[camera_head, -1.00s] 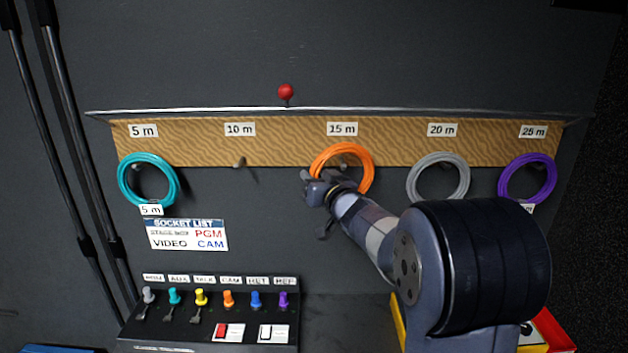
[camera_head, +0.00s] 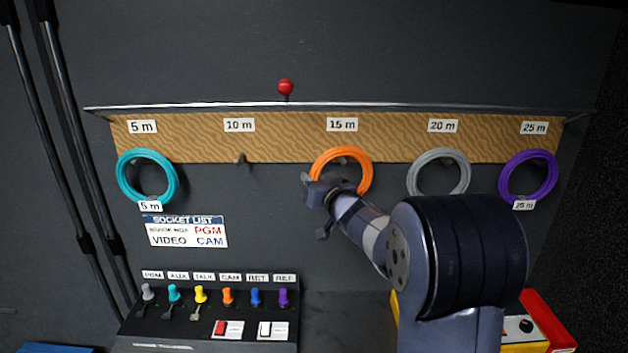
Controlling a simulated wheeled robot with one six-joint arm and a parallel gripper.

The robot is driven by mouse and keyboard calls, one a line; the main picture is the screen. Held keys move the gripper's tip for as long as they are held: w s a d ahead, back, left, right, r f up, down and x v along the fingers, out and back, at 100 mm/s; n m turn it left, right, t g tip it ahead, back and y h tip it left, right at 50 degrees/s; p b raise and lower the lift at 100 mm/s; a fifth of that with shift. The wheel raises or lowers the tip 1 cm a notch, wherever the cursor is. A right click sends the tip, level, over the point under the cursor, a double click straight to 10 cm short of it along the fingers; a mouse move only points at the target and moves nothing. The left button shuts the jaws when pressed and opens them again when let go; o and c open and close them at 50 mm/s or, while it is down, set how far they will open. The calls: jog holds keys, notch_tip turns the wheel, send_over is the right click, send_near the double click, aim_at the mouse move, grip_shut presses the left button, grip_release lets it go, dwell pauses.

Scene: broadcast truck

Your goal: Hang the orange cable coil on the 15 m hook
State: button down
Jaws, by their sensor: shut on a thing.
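The orange cable coil (camera_head: 340,150) is upright against the wooden hook board, below the 15 m label (camera_head: 342,125). The 15 m hook (camera_head: 343,161) shows inside the ring. I cannot tell whether the coil rests on the hook. My gripper (camera_head: 322,186) is shut on the lower left part of the coil, and the arm hides part of the coil's bottom.
A teal coil (camera_head: 122,177) hangs under 5 m, a grey coil (camera_head: 411,174) under 20 m and a purple coil (camera_head: 502,177) under 25 m. The 10 m hook (camera_head: 239,158) is bare. A socket panel (camera_head: 190,330) stands below at the left.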

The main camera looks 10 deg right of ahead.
jog(key=shift+r, duration=0.1)
jog(key=c, duration=1.4)
grip_release()
jog(key=shift+o, duration=1.3)
jog(key=shift+f, duration=0.2)
jog(key=shift+s, duration=0.1)
jog(key=b+v, duration=0.1)
jog(key=v, duration=0.9)
jog(key=shift+s+b, duration=0.3)
jog(key=shift+b, duration=0.05)
jog(key=shift+w+r, duration=0.1)
jog(key=shift+r, duration=0.05)
